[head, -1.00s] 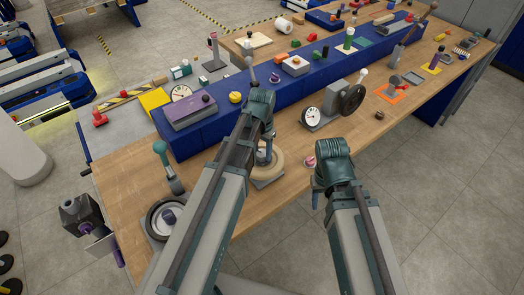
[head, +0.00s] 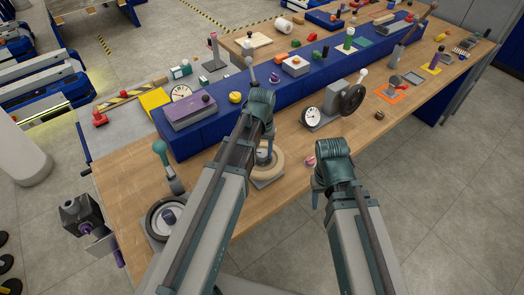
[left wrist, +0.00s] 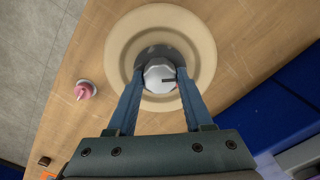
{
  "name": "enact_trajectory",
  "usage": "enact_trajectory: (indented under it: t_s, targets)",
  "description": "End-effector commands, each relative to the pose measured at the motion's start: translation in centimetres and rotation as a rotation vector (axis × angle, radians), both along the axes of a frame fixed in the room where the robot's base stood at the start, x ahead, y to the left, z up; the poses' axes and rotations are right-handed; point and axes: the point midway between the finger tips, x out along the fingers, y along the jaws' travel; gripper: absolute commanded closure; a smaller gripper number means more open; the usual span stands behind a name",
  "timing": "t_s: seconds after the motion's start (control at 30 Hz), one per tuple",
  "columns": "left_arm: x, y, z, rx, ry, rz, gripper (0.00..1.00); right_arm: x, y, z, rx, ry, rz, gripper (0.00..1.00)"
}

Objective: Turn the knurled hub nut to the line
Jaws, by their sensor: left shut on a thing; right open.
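The hub nut (left wrist: 159,76) is a pale grey, faceted piece in the dark recessed centre of a beige round wheel (left wrist: 204,45). A short dark mark shows on the nut's face, pointing to the right in the left wrist view. My left gripper (left wrist: 156,77) is shut on the nut, one finger on each side. In the head view the beige wheel (head: 277,164) lies on the wooden bench, and my left arm covers part of it and hides the nut. I cannot make out a separate target line on the wheel. My right gripper (head: 317,193) is open and empty by the bench's front edge.
A pink-red knob (left wrist: 84,90) stands on the bench beside the wheel. A dial gauge (head: 312,117) with a dark handwheel (head: 352,99) is to its right. A blue raised shelf (head: 206,133) runs behind. A dark ring-shaped fixture (head: 152,222) sits at the near left.

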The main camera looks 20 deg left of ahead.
Motion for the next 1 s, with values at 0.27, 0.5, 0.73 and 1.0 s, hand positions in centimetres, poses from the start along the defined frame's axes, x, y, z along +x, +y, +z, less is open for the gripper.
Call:
enact_trajectory:
  t_s: [0.27,0.5,0.73,1.0]
  targets:
    - [0.0,0.0,0.0,0.000,0.000,0.000,1.00,0.0,0.0,0.0,0.000,0.000,0.000,0.50]
    - [0.0,0.0,0.0,0.000,0.000,-0.001,0.19,0.0,0.0,0.0,0.000,0.000,0.000,0.50]
    - [0.0,0.0,0.0,0.000,0.000,-0.001,0.19,0.0,0.0,0.0,0.000,0.000,0.000,0.50]
    - [0.0,0.0,1.1,0.000,0.000,-0.001,0.19,0.0,0.0,1.1,0.000,0.000,0.000,0.50]
